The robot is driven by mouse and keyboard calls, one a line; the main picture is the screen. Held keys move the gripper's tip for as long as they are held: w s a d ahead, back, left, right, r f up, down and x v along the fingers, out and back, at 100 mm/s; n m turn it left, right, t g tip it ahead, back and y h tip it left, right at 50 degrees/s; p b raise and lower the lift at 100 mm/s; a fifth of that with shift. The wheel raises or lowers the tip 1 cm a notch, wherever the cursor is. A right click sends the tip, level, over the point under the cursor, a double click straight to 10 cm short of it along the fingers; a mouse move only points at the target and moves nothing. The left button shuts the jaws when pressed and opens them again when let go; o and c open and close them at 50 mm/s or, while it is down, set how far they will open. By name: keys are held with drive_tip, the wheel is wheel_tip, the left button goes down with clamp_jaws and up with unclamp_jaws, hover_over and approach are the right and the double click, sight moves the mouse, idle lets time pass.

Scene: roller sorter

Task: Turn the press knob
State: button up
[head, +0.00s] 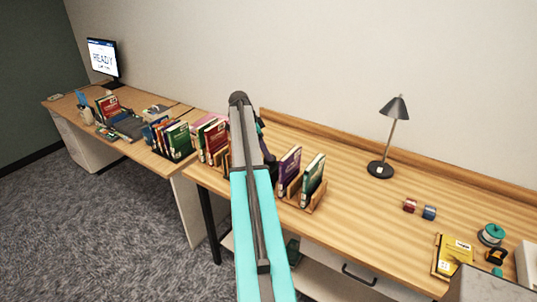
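I cannot pick out a press knob for certain in the head view. A grey block (490,286) is cut off by the bottom right corner, and I cannot tell if it is part of a press. My turquoise and grey arm rises through the middle of the view and bends at a dark joint. A dark part of my arm shows just behind it, to the right. My gripper's fingers are hidden behind the arm, so I cannot see whether they are open or shut.
A desk lamp (395,125), red roll (410,205), blue roll (429,212), yellow book (452,256) and teal spool (491,234) are on the wooden desk (350,225). Books (313,178) stand near my arm. A monitor (103,58) reads READY. The desk's middle right is mostly clear.

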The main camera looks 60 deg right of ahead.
drive_tip(key=shift+p+x, duration=0.8)
drive_tip(key=shift+x, duration=1.5)
drive_tip(key=c, duration=1.1)
drive_tip(key=shift+o, duration=0.2)
drive_tip(key=shift+s+f+n+b, duration=0.15)
drive_tip(key=shift+n+b, duration=0.25)
drive_tip(key=shift+b, duration=0.2)
